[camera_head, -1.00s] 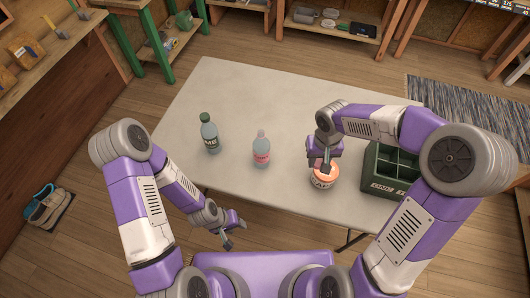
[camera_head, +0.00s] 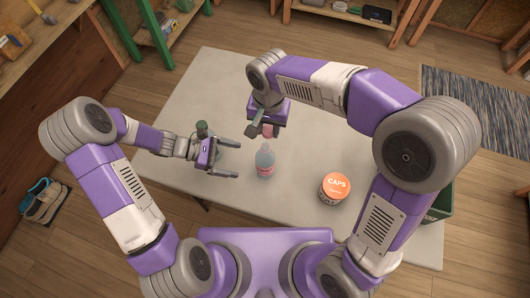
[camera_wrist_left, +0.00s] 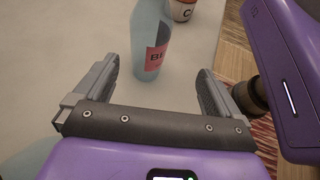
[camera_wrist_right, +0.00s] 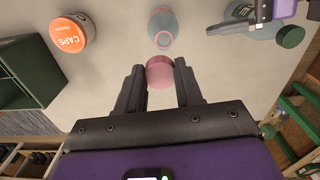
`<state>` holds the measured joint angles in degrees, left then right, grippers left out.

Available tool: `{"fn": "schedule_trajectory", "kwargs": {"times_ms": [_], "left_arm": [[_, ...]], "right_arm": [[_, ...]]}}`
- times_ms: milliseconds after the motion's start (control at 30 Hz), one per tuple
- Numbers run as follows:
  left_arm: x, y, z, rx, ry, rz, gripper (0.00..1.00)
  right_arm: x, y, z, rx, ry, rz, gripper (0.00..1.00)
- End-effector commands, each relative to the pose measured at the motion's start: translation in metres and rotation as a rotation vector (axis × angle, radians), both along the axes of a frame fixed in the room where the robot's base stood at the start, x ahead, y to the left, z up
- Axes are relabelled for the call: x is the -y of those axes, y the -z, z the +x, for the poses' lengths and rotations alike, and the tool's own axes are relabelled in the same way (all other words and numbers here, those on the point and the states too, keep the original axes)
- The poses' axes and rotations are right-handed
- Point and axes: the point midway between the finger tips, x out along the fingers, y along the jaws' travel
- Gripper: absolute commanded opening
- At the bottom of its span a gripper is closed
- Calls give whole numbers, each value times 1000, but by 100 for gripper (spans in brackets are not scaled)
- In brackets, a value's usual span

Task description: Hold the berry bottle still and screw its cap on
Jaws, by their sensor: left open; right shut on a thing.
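The berry bottle (camera_head: 265,163), clear blue with a pink label, stands upright and uncapped on the table; it also shows in the left wrist view (camera_wrist_left: 152,40) and right wrist view (camera_wrist_right: 163,27). My left gripper (camera_head: 238,161) is open beside the bottle, its fingers pointing toward it. In the left wrist view the bottle is just ahead of the gap between the fingers. My right gripper (camera_head: 263,133) is shut on the pink cap (camera_wrist_right: 160,73) and holds it above the table, near the bottle's neck but apart from it.
An orange-lidded caps tub (camera_head: 336,188) stands right of the bottle. A green crate (camera_wrist_right: 30,72) is at the table's right end, mostly behind my right arm in the head view. A green-capped bottle (camera_wrist_right: 285,35) stands close behind my left gripper. The table (camera_head: 300,205) is bare between bottle and tub.

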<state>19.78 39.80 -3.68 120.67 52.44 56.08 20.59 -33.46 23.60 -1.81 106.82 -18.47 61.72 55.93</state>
Motion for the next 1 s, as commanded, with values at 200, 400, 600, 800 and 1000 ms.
{"fn": "schedule_trajectory", "kwargs": {"times_ms": [200, 400, 600, 800, 1000], "left_arm": [[-3, -16, 12, -9, -47, -63, 98], [-2, -17, 12, -10, -48, -66, 98], [1, -15, 11, -10, -45, -65, 98], [24, -6, 11, -12, -41, -66, 98], [61, 9, 11, -13, -41, -66, 98]], "right_arm": [[-9, -4, -4, 1, 10, 2, 8], [-9, -4, -4, 0, 10, 2, 8], [-8, -4, -4, 1, 10, 2, 8], [-8, -4, -4, 1, 9, 2, 8], [-8, -4, -4, 1, 9, 2, 8]]}}
